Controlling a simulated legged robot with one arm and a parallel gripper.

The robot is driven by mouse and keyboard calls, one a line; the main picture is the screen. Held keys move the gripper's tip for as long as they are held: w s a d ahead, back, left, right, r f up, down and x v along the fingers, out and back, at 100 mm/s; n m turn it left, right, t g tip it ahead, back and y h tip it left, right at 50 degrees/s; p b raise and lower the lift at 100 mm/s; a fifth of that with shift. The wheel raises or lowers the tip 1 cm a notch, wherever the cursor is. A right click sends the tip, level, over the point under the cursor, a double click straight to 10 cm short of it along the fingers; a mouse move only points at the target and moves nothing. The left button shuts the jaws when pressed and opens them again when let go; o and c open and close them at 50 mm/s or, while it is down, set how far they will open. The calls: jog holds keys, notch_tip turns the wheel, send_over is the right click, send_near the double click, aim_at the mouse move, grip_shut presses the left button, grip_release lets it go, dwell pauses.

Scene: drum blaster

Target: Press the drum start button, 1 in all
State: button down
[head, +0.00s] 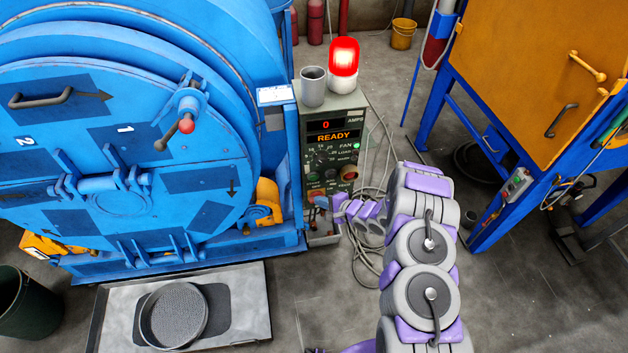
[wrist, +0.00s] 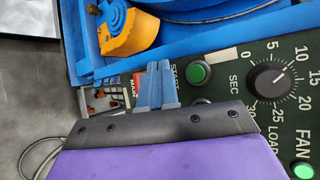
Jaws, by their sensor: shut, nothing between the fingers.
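The drum start button is a green round button (wrist: 197,73) on the dark green control panel, under a "START" label, in the wrist view. The control panel (head: 332,128) stands right of the blue drum (head: 110,150) in the head view; its display shows "0" and "READY". My gripper (wrist: 155,72) is shut and empty. Its blue-grey fingertips are just left of the start button in the wrist view, over a red "MAIN" label; contact cannot be told. In the head view my gripper (head: 322,202) is at the panel's lower front.
A timer knob (wrist: 268,81) is right of the button. A red lamp (head: 344,62) glows on the panel top beside a grey cup (head: 313,86). Cables (head: 362,255) lie on the floor below. An orange cabinet (head: 535,65) stands at right.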

aim_at(314, 177)
jog(key=w+a, duration=0.1)
jog(key=w, duration=0.5)
jog(key=shift+w+a+b, duration=0.15)
jog(key=shift+a+b, duration=0.2)
jog(key=shift+a, duration=0.05)
jog(key=shift+w, duration=0.15)
dwell(1.6)
jog(key=shift+w+a, duration=0.1)
jog(key=shift+w, duration=0.1)
